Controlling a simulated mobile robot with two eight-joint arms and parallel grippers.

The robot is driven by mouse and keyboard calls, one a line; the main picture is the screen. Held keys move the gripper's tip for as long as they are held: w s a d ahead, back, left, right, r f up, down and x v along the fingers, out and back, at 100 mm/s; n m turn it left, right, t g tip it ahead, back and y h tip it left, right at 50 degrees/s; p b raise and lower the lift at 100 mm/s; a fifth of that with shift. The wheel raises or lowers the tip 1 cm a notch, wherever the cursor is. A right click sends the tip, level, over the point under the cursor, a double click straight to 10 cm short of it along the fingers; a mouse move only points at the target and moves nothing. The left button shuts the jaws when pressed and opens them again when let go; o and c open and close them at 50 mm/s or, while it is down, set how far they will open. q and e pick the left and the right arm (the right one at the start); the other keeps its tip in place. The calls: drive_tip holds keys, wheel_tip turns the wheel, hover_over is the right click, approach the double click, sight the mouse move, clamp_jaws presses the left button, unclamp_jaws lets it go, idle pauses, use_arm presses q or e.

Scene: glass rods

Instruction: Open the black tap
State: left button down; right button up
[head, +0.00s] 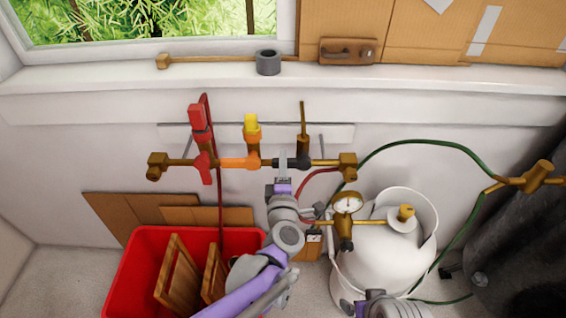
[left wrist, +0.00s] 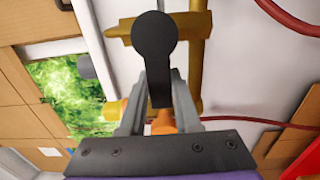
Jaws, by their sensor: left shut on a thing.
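The black tap (head: 303,148) sits at the right end of a brass pipe (head: 328,162) on the wall, beside an orange tap (head: 240,162) and a red tap (head: 204,160). My left gripper (head: 283,158) is at the black tap, reaching up from below. In the left wrist view, the black lever (left wrist: 155,45) has a round end and a flat bar. My left gripper (left wrist: 157,100) is shut on this bar, one finger on each side. The fingers hide part of the lever in the head view.
A red crate (head: 130,275) with wooden pieces stands below left. A white gas cylinder (head: 375,262) with a brass gauge (head: 346,204) stands below right. Red and green hoses run near the pipe.

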idle(0.8)
use_arm(q)
drive_tip(key=f+n, duration=0.1)
drive_tip(key=n, duration=0.1)
drive_tip(key=shift+d+f+n, duration=0.1)
drive_tip(key=shift+f+n, duration=0.1)
drive_tip(key=shift+n, duration=0.1)
drive_tip(key=n, duration=0.1)
drive_tip(key=f+n, duration=0.1)
drive_tip(key=shift+d+n+b, duration=0.2)
drive_tip(key=shift+n+b, duration=0.2)
drive_tip(key=c, duration=0.6)
unclamp_jaws()
drive_tip(key=shift+s, duration=0.1)
drive_tip(key=s, duration=1)
drive_tip(key=shift+s, duration=0.35)
